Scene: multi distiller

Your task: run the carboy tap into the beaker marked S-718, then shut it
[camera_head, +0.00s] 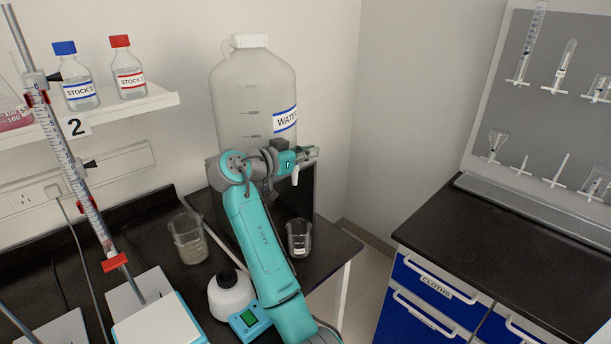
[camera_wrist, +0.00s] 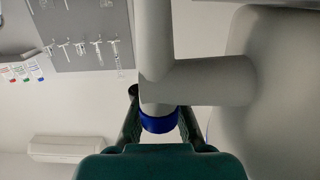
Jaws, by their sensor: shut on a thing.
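The carboy (camera_head: 254,95), a large translucent bottle with a white cap and a WATER label, stands on a dark stand at the back. Its tap spout (camera_head: 295,176) points down beside my gripper (camera_head: 300,156). In the wrist view my gripper (camera_wrist: 160,112) is shut on the tap's blue collar-like handle (camera_wrist: 160,124), with one finger on each side. A small beaker (camera_head: 299,238) with a white label stands on the bench below the spout; its lettering is too small to read. I cannot make out a stream from the spout.
A larger beaker (camera_head: 188,239) stands left of the stand. A round white vessel (camera_head: 230,294) and a teal device (camera_head: 249,320) are near my arm. A burette (camera_head: 78,185) is at the left. The bench's right edge is close to the small beaker.

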